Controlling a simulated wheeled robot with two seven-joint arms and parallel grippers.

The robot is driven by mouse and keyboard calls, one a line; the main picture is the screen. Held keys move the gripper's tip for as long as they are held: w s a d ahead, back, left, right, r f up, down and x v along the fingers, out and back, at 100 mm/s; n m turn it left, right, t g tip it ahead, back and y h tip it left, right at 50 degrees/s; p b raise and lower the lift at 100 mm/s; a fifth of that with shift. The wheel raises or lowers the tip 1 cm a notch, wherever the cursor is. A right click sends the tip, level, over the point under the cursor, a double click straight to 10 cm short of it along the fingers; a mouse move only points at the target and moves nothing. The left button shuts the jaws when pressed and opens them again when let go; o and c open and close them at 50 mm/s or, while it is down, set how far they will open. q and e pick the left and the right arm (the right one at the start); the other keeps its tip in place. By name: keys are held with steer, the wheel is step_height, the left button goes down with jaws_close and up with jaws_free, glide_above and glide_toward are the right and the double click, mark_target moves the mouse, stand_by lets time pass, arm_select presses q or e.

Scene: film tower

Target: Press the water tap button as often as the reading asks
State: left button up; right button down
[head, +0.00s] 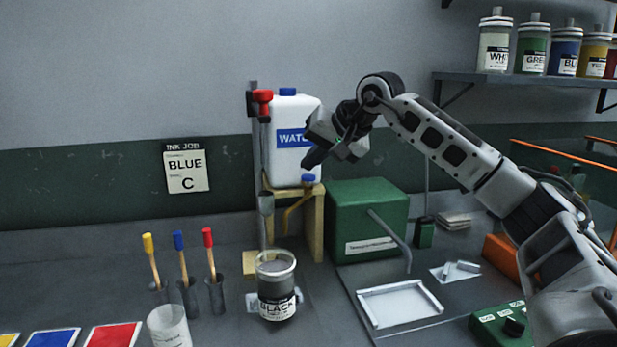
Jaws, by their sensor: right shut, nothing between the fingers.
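The white water container (285,160) with a blue cap stands on a wooden stand (313,215) at the middle of the bench. Its tap has a small blue button (308,178) on top, at the container's lower right. My right gripper (312,158) is shut and empty, pointing down just above the blue button. A small gap seems to lie between them, but I cannot tell for sure whether they touch. My left gripper is not in view. I can make out no numeric reading.
An open jar labelled BLACK (277,288) stands in front of the stand. A green box (365,222) is to the right, a white tray (400,304) before it. A card (187,167) on the wall reads BLUE and C. Three coloured-tip tools (180,255) stand at left.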

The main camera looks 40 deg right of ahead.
mark_target(312, 177)
steer(key=shift+f+b, duration=0.45)
steer(key=shift+f, duration=0.4)
stand_by(0.6)
stand_by(0.4)
steer(key=shift+r+p, duration=1)
steer(key=shift+p, duration=0.1)
step_height(312, 177, up, 5)
steer(key=p, duration=0.5)
steer(key=shift+r, duration=0.15)
stand_by(1.9)
